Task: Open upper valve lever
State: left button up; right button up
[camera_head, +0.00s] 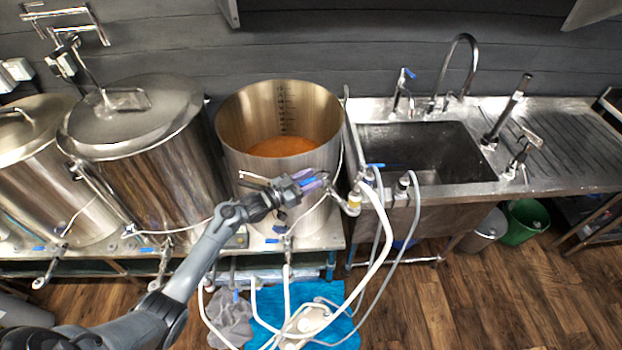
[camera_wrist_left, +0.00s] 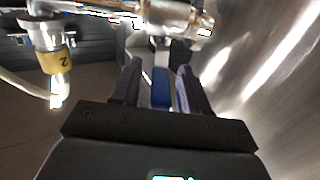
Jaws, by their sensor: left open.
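The upper valve lever (camera_wrist_left: 160,92) is a flat bar with a blue sleeve, hanging from a metal valve (camera_wrist_left: 165,14) in the left wrist view. My left gripper (camera_wrist_left: 158,68) is open, with one dark finger on each side of the lever. The lever lies between the fingers, with a visible gap on both sides. In the head view, my left gripper (camera_head: 311,184) is in front of the open steel kettle (camera_head: 285,172). There the fingers largely hide the lever. My right gripper is in neither view.
A yellow-tagged hose fitting (camera_head: 354,199) is just right of the gripper, with white hoses (camera_head: 383,230) hanging down. The kettle wall is close on the right in the wrist view. Another blue-handled valve (camera_head: 287,232) sits below. A sink (camera_head: 425,150) stands at right.

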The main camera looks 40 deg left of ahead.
pick_arm(q)
jog(key=shift+w+d, duration=0.1)
jog(key=shift+w, duration=0.2)
grip_shut()
